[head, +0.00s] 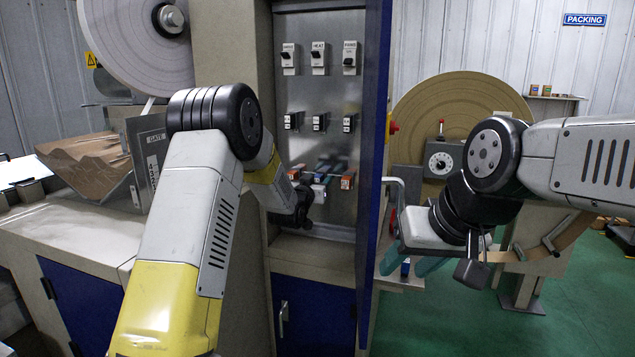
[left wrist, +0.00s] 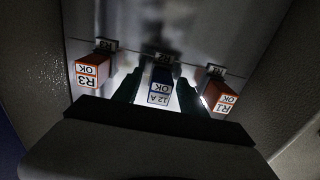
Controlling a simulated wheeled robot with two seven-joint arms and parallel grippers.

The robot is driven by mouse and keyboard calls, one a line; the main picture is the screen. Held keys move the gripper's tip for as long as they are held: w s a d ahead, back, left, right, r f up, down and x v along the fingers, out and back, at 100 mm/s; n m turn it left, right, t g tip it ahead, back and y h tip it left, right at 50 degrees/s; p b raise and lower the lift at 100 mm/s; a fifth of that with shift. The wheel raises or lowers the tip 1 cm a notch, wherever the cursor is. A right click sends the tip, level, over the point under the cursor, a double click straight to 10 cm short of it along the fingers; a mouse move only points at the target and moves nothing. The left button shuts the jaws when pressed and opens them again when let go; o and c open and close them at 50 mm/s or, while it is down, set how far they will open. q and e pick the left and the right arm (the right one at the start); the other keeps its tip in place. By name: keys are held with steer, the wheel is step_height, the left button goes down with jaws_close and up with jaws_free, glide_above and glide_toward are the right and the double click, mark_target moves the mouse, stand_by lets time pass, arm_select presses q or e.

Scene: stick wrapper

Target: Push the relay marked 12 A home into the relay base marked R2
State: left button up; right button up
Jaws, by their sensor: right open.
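The relay marked 12 A (left wrist: 160,88) is a dark block with white 12 A and OK labels, upside down in the left wrist view. It stands out from the panel in the middle position, further than its neighbours. The base label behind it (left wrist: 165,59) is too dark to read. My left gripper (left wrist: 160,82) is open, its fingers on either side of this relay with a gap showing at each side. In the head view my left gripper (head: 322,172) is at the cabinet panel, its wrist partly hiding the relays. My right gripper (head: 411,266) is open and empty, right of the blue door.
Orange relays marked R3 (left wrist: 90,72) and R1 (left wrist: 219,97) flank the middle one closely. Switches (head: 319,58) and smaller sockets (head: 319,122) sit higher on the panel. The open blue cabinet door (head: 373,150) stands between my arms.

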arm_select(q)
steer(key=v, duration=0.8)
steer(key=shift+c, duration=0.4)
